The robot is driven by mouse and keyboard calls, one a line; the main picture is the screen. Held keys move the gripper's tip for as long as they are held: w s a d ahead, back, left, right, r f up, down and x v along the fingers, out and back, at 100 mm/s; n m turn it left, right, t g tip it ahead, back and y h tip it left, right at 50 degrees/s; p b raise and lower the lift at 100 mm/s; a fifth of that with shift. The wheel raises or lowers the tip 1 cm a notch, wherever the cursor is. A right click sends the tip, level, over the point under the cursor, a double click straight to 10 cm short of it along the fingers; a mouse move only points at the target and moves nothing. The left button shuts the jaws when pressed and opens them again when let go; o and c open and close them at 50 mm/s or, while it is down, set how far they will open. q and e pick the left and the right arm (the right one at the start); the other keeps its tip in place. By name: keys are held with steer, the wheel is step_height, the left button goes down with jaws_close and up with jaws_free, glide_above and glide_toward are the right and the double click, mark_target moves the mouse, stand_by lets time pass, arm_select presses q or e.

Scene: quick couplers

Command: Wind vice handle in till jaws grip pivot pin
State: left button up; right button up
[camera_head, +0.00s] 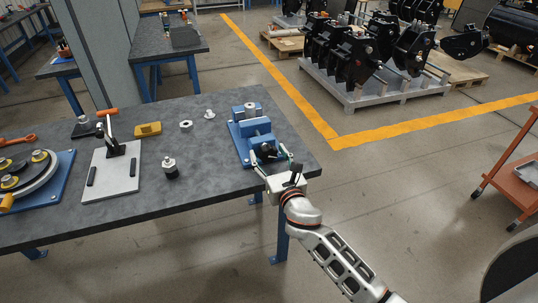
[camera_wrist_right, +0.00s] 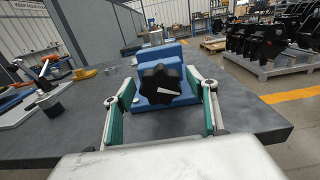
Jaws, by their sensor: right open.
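The blue vice (camera_head: 239,135) stands at the right end of the grey workbench. My right gripper (camera_head: 270,157) is open, with one green-padded finger on each side of the handle and visible gaps between. My left gripper is not in view.
The workbench (camera_head: 215,170) also holds a black-and-silver fitting (camera_head: 170,168), a white plate with a toggle clamp (camera_head: 112,170), a yellow block (camera_head: 147,129) and small metal parts. Its right edge is close to the vice. An orange cart (camera_head: 515,180) stands at far right.

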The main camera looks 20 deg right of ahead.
steer(key=shift+c, duration=0.3)
steer(key=c, duration=1)
steer(key=shift+c, duration=0.2)
